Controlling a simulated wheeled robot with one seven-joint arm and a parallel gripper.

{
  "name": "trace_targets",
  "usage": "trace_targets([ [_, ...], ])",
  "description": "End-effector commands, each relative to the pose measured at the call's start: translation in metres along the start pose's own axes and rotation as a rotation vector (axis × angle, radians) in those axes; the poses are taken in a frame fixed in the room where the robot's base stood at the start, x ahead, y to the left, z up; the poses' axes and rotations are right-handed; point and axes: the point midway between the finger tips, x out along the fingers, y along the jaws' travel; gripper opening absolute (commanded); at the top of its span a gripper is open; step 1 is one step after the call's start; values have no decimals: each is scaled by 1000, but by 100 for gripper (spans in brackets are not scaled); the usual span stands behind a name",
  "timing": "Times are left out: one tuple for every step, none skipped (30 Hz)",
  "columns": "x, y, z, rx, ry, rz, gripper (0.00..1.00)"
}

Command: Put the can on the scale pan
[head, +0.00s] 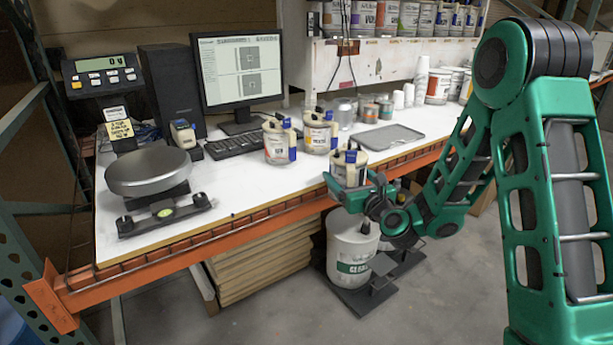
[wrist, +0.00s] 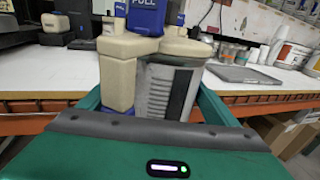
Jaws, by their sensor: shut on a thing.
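My gripper (head: 350,186) is at the front edge of the bench, right of its middle, shut on a can (head: 349,167). The can has a pale beige top and a grey body with a dark label; it stands about upright between the fingers. In the wrist view the can (wrist: 168,85) fills the middle, with a blue part marked "PULL" at its top. The scale pan (head: 150,171) is a round grey disc on the left of the bench, with nothing on it. The scale display (head: 102,75) behind it appears to read zero.
Two similar cans (head: 278,140) and (head: 319,132) stand on the bench between the gripper and the scale. A keyboard (head: 237,144), a monitor (head: 238,68) and a grey tray (head: 388,137) are behind. The white bench top (head: 240,185) is clear in front of the keyboard.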

Motion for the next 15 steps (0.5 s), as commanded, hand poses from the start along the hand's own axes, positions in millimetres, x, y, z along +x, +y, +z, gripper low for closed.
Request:
trace_targets([
  [4, -24, -8, -1, 2, -44, 49],
  [6, -37, -12, -1, 4, -68, 49],
  [9, -51, -18, 0, 6, -95, 49],
  [10, -62, -21, 0, 5, -116, 49],
  [12, -72, -24, 0, 5, -133, 49],
  [13, -84, -27, -1, 5, -157, 49],
  [14, -93, -30, -1, 4, -173, 49],
  [16, -101, -32, 0, 3, -188, 49],
  [16, -111, -35, 0, 2, -207, 49],
  [17, -119, -36, 1, 0, -221, 49],
  [18, -125, -37, 0, -2, -233, 49],
  [19, -132, -38, 2, -4, -246, 49],
  [19, -137, -40, 3, -5, -256, 49],
  [19, -140, -41, 3, -5, -262, 49],
  [20, -144, -41, 5, -5, -269, 49],
])
